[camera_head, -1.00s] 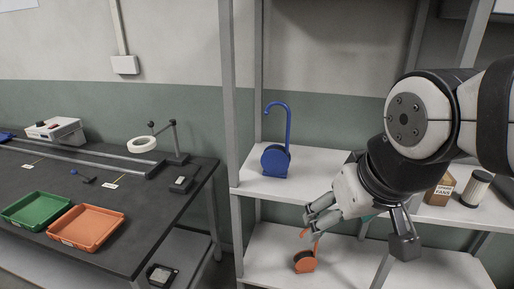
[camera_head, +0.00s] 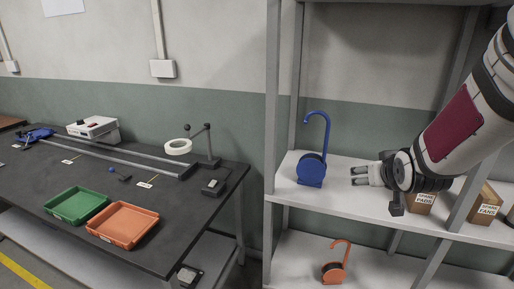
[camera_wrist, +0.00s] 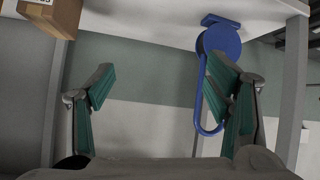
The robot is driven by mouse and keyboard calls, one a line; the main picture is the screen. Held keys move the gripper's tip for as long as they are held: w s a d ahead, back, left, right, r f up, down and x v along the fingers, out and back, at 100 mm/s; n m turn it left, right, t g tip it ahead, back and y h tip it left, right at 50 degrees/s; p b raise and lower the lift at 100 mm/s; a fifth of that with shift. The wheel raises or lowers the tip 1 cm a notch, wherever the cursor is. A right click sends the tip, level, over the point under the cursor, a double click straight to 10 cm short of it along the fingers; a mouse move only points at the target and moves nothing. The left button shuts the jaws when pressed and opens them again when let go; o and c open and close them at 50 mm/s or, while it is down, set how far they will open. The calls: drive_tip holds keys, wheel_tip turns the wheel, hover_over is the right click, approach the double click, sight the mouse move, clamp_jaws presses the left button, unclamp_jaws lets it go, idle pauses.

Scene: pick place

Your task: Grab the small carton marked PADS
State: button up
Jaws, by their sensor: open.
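The small brown carton marked SPARE PADS (camera_head: 421,204) stands on the upper shelf at the right of the head view, partly hidden behind my wrist. My gripper (camera_head: 357,176) is open and empty over that shelf. Its fingers point left, away from the carton and toward the blue hooked item. In the wrist view my gripper (camera_wrist: 162,82) has its two fingers spread with nothing between them. A brown carton (camera_wrist: 60,14) is cut off at the top left there, and its label is barely visible.
A SPARE FANS carton (camera_head: 484,213) stands right of the PADS carton, by a shelf post. The blue hooked item (camera_head: 311,168) stands left of my gripper. An orange hooked item (camera_head: 333,272) is on the lower shelf. Green (camera_head: 77,205) and orange (camera_head: 122,222) trays lie on the bench.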

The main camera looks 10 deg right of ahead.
drive_tip(key=s+d+f+m+t+h+p, duration=0.1)
drive_tip(key=s+d+f+m+t+h, duration=0.15)
drive_tip(key=d+f, duration=0.45)
drive_tip(key=s+d+f+m+t+h, duration=0.1)
drive_tip(key=s+d+f+t+h, duration=0.15)
drive_tip(key=d, duration=0.85)
drive_tip(key=x, duration=0.8)
drive_tip(key=shift+d, duration=0.25)
drive_tip(key=x, duration=0.2)
drive_tip(key=p+x, duration=0.1)
drive_tip(key=x, duration=0.1)
drive_tip(key=shift+d+r, duration=0.1)
drive_tip(key=shift+r, duration=0.3)
drive_tip(key=shift+w+d, duration=0.3)
drive_tip(key=shift+w, duration=0.15)
drive_tip(key=c, duration=1.4)
